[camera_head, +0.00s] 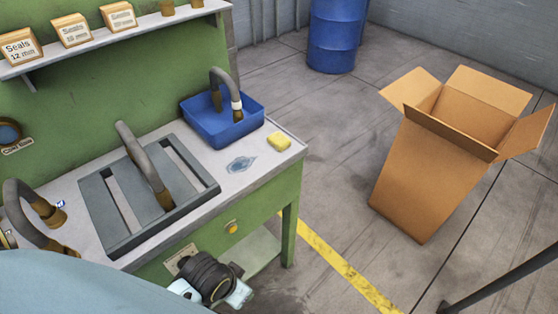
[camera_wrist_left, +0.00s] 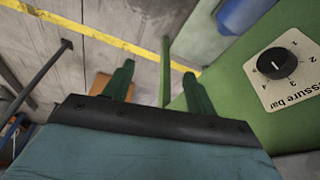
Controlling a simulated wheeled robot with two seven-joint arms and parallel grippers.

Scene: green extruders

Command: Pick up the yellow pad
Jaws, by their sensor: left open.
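The yellow pad (camera_head: 279,141) is a small block lying on the light top of the green workbench (camera_head: 290,215), near its right corner. It is fully visible in the head view and does not show in the left wrist view. My left gripper (camera_wrist_left: 158,88) has its two green fingers spread, with nothing between them. It is low in front of the bench's green front panel, apart from the pad. In the head view its wrist shows at the bottom, but I cannot make out the fingers. My right gripper is not in view.
A blue bin (camera_head: 222,120) with a hose-like part stands left of the pad. A grey slotted tray (camera_head: 120,240) holds another such part. An open cardboard box (camera_head: 425,180) and a blue drum (camera_head: 333,35) stand on the floor. A pressure dial (camera_wrist_left: 277,63) is close to the left gripper.

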